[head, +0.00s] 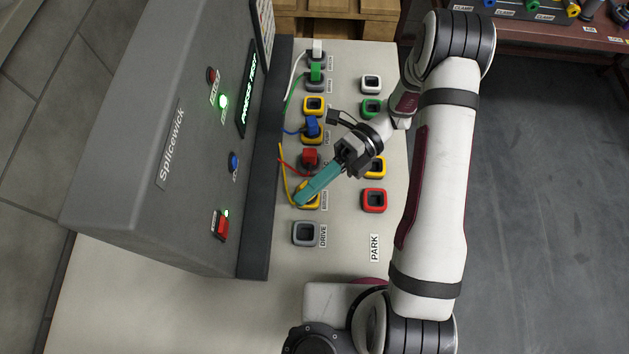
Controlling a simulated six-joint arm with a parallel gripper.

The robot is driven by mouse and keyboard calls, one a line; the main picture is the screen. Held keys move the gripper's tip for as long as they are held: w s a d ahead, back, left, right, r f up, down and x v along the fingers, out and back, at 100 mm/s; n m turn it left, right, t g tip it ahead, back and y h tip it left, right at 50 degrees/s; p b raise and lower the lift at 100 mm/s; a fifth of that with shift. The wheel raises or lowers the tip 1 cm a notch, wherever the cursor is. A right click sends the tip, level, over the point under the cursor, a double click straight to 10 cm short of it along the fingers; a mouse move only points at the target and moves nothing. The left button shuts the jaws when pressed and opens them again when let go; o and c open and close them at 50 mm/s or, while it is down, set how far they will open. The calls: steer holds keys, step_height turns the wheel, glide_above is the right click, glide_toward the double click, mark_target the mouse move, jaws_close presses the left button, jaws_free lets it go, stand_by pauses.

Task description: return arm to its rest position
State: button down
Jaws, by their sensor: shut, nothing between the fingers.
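My gripper (304,198) has teal fingers and is shut with nothing between them. Its tips are at the yellow socket nearest the grey DRIVE socket (306,233), over the yellow plug there. Whether the tips touch the plug cannot be told. My arm reaches in from the right side of the picture, bent above the table. A bare patch of table carries the PARK label (374,247), right of the DRIVE socket.
The grey Splicewick cabinet (165,190) stands close on the left, with lit buttons and a display. Red (310,157), blue (312,127), green (316,72) and white (317,46) plugs with cables sit in the left row. The right row's sockets, including a red one (374,200), look empty.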

steer(key=shift+v, duration=0.75)
steer(key=shift+f, duration=0.15)
